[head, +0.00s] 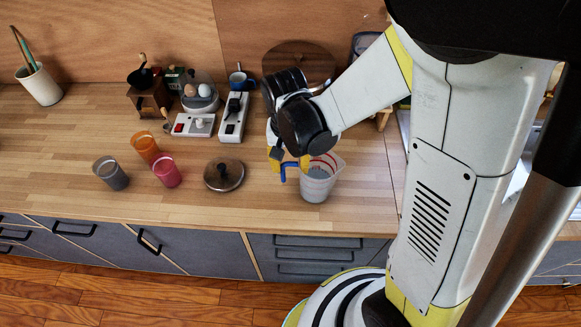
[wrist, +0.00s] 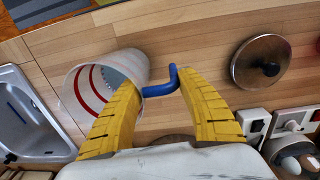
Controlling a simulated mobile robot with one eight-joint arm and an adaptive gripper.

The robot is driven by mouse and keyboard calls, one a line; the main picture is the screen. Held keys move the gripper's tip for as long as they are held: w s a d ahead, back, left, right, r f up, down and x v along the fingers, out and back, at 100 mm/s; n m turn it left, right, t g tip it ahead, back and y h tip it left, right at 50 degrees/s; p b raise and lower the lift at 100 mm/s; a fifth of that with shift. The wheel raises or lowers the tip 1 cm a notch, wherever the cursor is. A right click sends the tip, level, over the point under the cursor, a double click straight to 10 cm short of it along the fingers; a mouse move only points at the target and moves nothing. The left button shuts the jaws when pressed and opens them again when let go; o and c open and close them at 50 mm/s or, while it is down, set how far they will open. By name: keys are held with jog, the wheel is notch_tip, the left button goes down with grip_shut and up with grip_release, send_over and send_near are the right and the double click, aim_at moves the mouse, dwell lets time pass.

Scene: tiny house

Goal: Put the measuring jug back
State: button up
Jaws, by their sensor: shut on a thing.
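The measuring jug (head: 318,182) is a clear-grey cup with red markings and a blue handle. In the head view it is near the front edge of the wooden counter, right of the pot lid. It also shows in the wrist view (wrist: 85,100), with its blue handle (wrist: 162,86) between the yellow fingers. My gripper (head: 288,163) is shut on the handle, seen also in the wrist view (wrist: 158,90). I cannot tell whether the jug's base touches the counter.
A pot lid (head: 224,175) lies left of the jug. Orange (head: 145,147), pink (head: 166,171) and grey (head: 111,173) cups stand further left. Power strips (head: 233,117), an egg cooker (head: 199,95) and a grinder (head: 148,95) are behind. A sink (wrist: 30,115) shows in the wrist view.

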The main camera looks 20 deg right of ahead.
jog(key=shift+f, duration=0.1)
jog(key=shift+f, duration=0.15)
jog(key=o, duration=1.4)
jog(key=shift+c, duration=0.2)
notch_tip(320, 180, up, 12)
jog(key=p, duration=0.3)
jog(key=s+d+r+n+t, duration=0.3)
jog(key=s+d+r+t, duration=0.3)
jog(key=r, duration=0.3)
jog(key=shift+s+d+r+n+t+y, duration=0.3)
jog(key=shift+s+d+t, duration=0.1)
jog(key=shift+s+t, duration=0.4)
